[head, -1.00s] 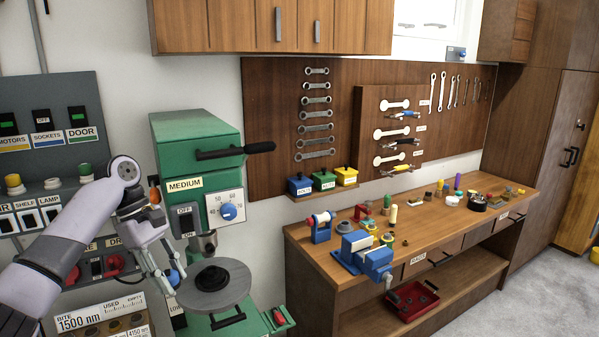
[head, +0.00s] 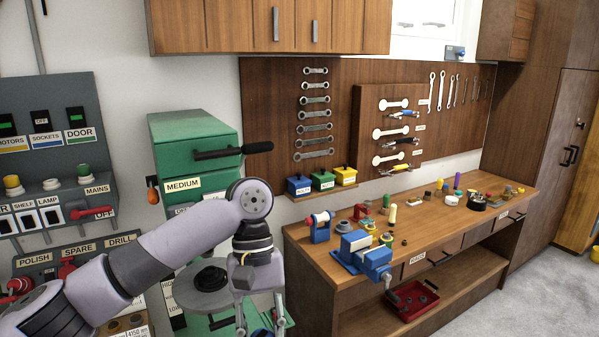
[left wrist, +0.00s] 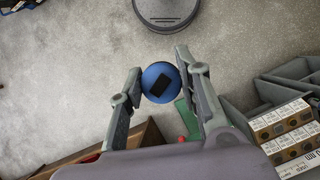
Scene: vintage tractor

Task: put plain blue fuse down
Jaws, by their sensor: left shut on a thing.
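My left gripper (head: 261,326) points down in front of the green drill press (head: 195,138), low in the head view. In the left wrist view the fuse sits between the two fingertips (left wrist: 158,88), with grey floor far below. In the head view only a bit of blue (head: 262,333) shows between the fingers at the bottom edge. My right gripper is not in view.
A grey switch panel (head: 45,95) is on the left wall. The wooden workbench (head: 440,235) at right carries a blue vise (head: 362,254) and several small parts. A red tray (head: 412,298) is on its lower shelf. Boxes (left wrist: 283,125) show in the wrist view.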

